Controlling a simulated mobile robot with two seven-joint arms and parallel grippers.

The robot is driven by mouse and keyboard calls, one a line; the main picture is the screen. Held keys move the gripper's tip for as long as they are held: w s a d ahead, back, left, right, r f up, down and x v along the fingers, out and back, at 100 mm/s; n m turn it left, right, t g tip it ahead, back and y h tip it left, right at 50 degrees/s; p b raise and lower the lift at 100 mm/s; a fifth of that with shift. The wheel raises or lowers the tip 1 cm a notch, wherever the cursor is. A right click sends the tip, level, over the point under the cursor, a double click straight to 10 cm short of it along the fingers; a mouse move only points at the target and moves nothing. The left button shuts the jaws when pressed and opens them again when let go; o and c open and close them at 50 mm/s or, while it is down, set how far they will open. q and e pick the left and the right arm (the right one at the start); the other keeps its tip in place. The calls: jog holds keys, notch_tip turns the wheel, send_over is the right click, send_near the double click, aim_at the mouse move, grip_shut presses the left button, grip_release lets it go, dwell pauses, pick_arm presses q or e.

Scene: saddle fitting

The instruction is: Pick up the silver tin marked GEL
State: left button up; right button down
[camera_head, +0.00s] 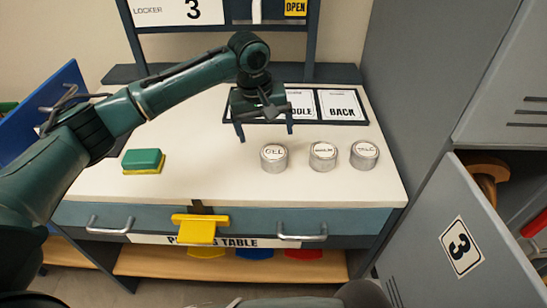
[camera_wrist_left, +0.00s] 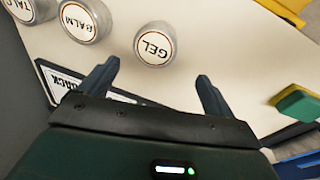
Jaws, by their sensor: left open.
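The silver tin marked GEL (camera_head: 274,158) stands upright on the white table, leftmost of a row of three tins. My left gripper (camera_head: 265,133) is open and empty, above the table and behind the GEL tin in the head view. In the left wrist view, the GEL tin (camera_wrist_left: 155,44) lies beyond and between the two spread fingertips (camera_wrist_left: 158,72), apart from them. My right gripper is not in view.
The BALM tin (camera_head: 322,155) and the TALC tin (camera_head: 364,154) stand to the right of the GEL tin. A green and yellow sponge (camera_head: 143,161) lies to the left. A dark-framed label board (camera_head: 342,106) lies at the back. An open grey locker door (camera_head: 450,240) stands at the right.

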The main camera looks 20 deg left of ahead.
aim_at(273, 152)
pick_arm(q)
notch_tip(273, 152, down, 2)
jog(key=shift+w+d+f, duration=0.1)
jog(key=shift+w, duration=0.05)
jog(key=shift+w+d+f, duration=0.1)
jog(key=shift+d+f, duration=0.15)
jog(key=shift+f, duration=0.6)
jog(key=shift+w+d+f, duration=0.1)
jog(key=shift+d+f, duration=0.15)
jog(key=shift+f, duration=0.65)
jog(key=shift+d+f, duration=0.25)
jog(key=shift+f, duration=0.6)
jog(key=c, duration=1.2)
